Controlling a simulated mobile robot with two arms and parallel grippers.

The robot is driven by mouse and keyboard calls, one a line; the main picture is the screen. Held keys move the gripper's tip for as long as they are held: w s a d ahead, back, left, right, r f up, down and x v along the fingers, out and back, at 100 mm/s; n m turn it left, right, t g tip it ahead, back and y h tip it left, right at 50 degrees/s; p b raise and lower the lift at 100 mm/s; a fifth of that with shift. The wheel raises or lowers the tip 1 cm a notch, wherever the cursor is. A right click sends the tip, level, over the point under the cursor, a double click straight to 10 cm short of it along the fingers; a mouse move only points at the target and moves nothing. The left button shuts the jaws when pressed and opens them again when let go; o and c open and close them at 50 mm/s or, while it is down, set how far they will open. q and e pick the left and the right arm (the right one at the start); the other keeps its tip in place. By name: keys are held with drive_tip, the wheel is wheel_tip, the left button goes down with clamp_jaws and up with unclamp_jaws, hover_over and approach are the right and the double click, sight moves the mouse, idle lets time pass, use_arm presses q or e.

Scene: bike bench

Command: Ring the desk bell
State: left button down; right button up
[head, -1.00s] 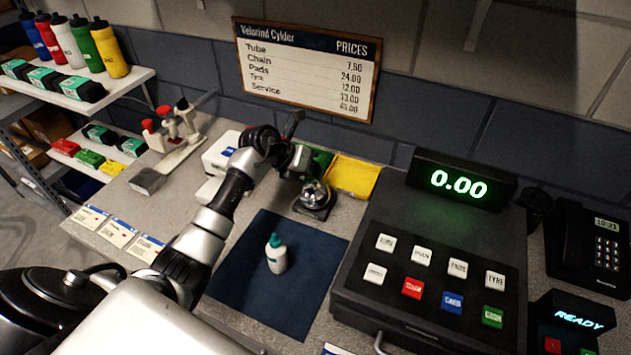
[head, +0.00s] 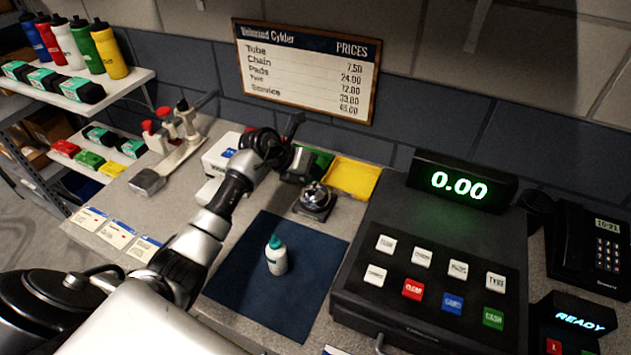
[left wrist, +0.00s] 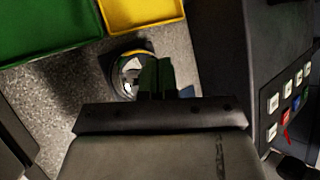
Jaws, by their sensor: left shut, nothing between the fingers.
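The desk bell (head: 314,200) is a small silver dome on a dark square base, on the counter just behind the blue mat. In the left wrist view the bell (left wrist: 131,72) shows partly, its right side hidden by my fingers. My left gripper (head: 313,182) comes in from the left and points down over the bell. Its fingers (left wrist: 156,76) are shut with nothing between them. In the head view the fingertips overlap the top of the dome; whether they touch it I cannot tell. My right gripper is not in view.
A green tray (head: 320,160) and a yellow tray (head: 352,178) stand behind the bell. The cash register (head: 440,262) is close on the right. A white bottle with a teal cap (head: 276,256) stands on the blue mat (head: 310,262). A white box (head: 222,152) is left of my gripper.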

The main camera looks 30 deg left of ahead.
use_arm(q)
drive_tip(key=shift+r+p, duration=0.35)
drive_tip(key=shift+r, duration=0.35)
wheel_tip(320, 180, up, 6)
drive_tip(key=p, duration=0.4)
idle(0.4)
